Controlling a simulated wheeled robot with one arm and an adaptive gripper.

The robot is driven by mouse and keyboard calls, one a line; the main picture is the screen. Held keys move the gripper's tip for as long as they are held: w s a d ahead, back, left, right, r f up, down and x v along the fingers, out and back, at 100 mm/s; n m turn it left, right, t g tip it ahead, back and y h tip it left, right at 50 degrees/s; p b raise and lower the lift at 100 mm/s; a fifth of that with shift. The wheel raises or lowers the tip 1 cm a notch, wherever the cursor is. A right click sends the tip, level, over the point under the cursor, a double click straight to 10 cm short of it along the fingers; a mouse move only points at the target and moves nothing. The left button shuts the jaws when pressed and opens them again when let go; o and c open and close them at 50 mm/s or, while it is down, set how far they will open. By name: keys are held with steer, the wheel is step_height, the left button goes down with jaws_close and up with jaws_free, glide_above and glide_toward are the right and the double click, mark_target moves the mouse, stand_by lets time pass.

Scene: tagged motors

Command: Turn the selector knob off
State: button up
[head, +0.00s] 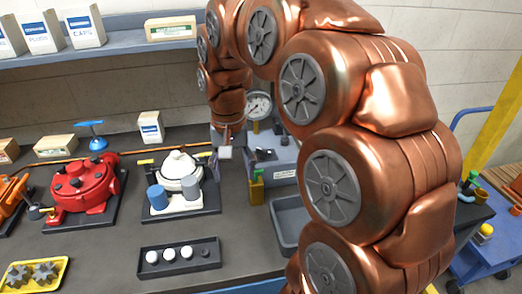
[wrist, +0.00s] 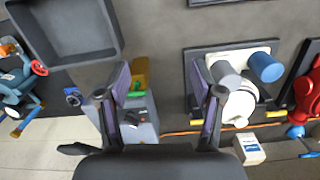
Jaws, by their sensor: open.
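A grey control box (head: 283,165) stands at the back of the bench, partly hidden behind my arm. A small dark knob-like part (head: 263,155) sits on its top; I cannot read its setting. In the wrist view the box (wrist: 146,110) shows between my fingers, with a dark part (wrist: 131,117) beside the left finger. My gripper (wrist: 160,76) is open and empty, pointing down above the bench. In the head view my gripper (head: 225,150) hangs just left of the box, apart from the knob as far as I can tell.
A yellow block with a green top (head: 257,190) stands in front of the box. A pressure gauge (head: 258,105) rises behind it. A white motor (head: 180,170) is to the left, a red motor (head: 82,185) farther left. A grey bin (head: 288,222) lies in front.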

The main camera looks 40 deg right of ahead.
steer(key=w+d+m+b, duration=0.1)
steer(key=w+d+m, duration=0.3)
steer(key=w+d, duration=0.4)
steer(key=m, duration=0.4)
glide_above(262, 149)
steer(key=shift+f+t+b, duration=0.2)
steer(key=shift+t+b, duration=0.2)
steer(key=shift+f+p, duration=1.05)
steer(key=shift+f, duration=2.8)
steer(key=c, duration=1.1)
steer(key=shift+n, duration=0.3)
steer(key=shift+c, duration=0.2)
